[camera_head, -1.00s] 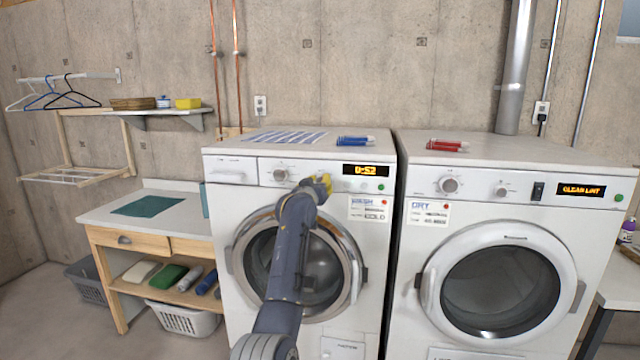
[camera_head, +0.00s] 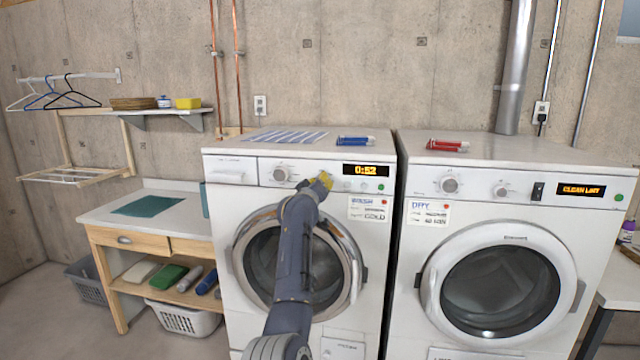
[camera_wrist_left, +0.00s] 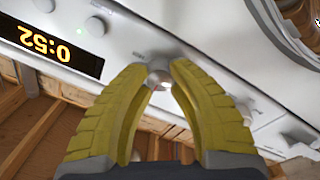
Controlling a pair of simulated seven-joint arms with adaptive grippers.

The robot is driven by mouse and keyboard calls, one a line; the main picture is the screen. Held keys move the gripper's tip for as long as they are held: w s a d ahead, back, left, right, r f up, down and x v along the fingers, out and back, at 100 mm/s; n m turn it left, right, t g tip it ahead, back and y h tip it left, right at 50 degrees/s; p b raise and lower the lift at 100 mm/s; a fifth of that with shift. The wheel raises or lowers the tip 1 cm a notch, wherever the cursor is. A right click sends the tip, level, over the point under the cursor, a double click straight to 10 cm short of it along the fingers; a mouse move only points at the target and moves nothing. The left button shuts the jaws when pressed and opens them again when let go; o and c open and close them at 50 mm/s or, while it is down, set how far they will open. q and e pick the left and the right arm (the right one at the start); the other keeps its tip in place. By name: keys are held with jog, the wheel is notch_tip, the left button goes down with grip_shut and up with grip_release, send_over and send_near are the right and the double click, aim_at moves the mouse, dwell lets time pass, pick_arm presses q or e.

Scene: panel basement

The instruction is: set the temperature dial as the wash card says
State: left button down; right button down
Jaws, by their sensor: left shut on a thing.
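The washer (camera_head: 225,250) stands in the middle, with the wash card (camera_head: 371,208) below its lit display (camera_head: 366,170); the card's large word looks like COLD and its smaller print is unreadable. My left gripper (camera_head: 322,182) is at the control panel, left of the display, and hides the small dial there in the head view. In the left wrist view its yellow fingers (camera_wrist_left: 158,85) are closed around that metallic dial (camera_wrist_left: 159,72), one on each side. The dial's pointer and marks cannot be made out. My right gripper is not in view.
A larger knob (camera_head: 281,173) is left of the gripper on the same panel. The washer's round door (camera_head: 262,265) is below, behind my arm. The dryer (camera_head: 410,280) stands at the right with its own knobs. A wooden bench (camera_head: 165,205) is at the left.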

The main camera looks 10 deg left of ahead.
pick_arm(q)
jog(key=c, duration=1)
grip_release()
jog(key=shift+s+a+f, duration=0.1)
jog(key=shift+s+a, duration=0.05)
jog(key=shift+s, duration=1.1)
jog(key=shift+s+a+f, duration=0.1)
jog(key=shift+s, duration=1.15)
jog(key=shift+s+a+f, duration=0.1)
jog(key=shift+s+a, duration=0.05)
jog(key=shift+s, duration=1.1)
